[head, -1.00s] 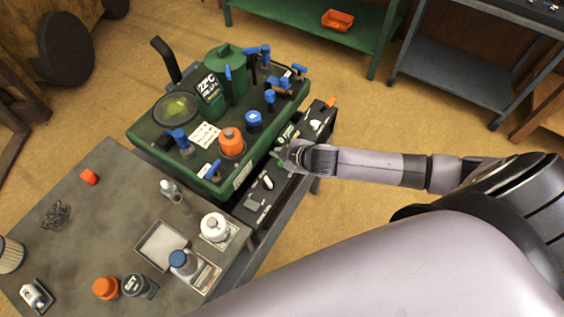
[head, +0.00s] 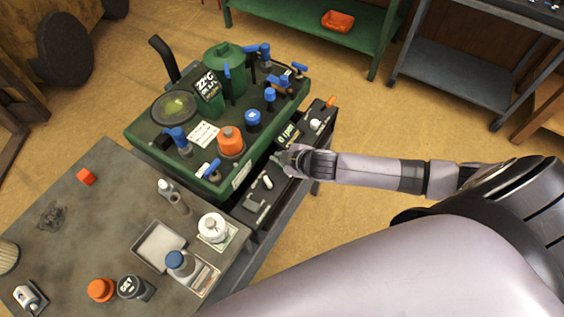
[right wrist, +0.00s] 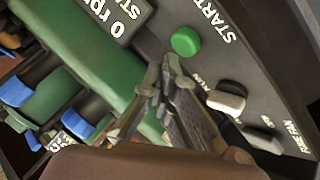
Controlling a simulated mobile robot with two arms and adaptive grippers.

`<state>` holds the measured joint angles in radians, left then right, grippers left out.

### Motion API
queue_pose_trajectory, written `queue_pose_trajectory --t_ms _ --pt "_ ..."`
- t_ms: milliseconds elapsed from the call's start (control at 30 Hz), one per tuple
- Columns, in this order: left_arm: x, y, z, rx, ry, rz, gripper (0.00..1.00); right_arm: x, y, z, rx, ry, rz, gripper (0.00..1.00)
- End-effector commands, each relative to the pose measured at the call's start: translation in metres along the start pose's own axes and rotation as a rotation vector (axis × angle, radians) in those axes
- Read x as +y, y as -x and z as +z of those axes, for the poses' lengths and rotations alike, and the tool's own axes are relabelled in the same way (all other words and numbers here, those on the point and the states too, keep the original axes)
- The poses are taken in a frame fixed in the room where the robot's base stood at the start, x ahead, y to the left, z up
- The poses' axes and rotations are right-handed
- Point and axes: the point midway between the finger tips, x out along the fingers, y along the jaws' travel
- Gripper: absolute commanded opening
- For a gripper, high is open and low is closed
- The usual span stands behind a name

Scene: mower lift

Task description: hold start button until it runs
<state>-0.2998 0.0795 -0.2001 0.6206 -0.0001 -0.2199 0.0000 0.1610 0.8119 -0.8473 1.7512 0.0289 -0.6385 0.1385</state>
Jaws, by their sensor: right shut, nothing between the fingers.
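The green start button (right wrist: 186,41) sits on the dark control panel (right wrist: 250,60), beside the word START. In the head view the panel (head: 257,201) runs along the right side of the green machine (head: 150,135); my right gripper hides the button there. My right gripper (head: 279,159) is over the middle of the panel. In the right wrist view its fingertips (right wrist: 171,78) are shut and empty, just below the button in the picture. Touching or apart, I cannot tell; the button face is uncovered. The display (right wrist: 120,15) reads 0 rpm. My left gripper is not in view.
Two pale switches (right wrist: 227,102) lie beside the fingers. Blue-handled valves and an orange cap (head: 231,140) stand on the machine. The grey bench (head: 110,215) at left holds bottles, caps and a tray (head: 158,246). The floor right of the panel is clear.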

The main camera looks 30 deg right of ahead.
Motion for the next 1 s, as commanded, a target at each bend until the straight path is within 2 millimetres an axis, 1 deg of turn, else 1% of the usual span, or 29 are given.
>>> queue_pose_trajectory --t_ms 600,1000 --pt "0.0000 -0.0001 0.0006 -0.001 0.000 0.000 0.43 -0.0001 -0.0001 0.0001 0.000 0.000 0.000 0.00" --pt "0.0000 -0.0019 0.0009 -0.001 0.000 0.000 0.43 -0.0047 -0.0059 0.0044 0.000 -0.001 -0.001 0.00"
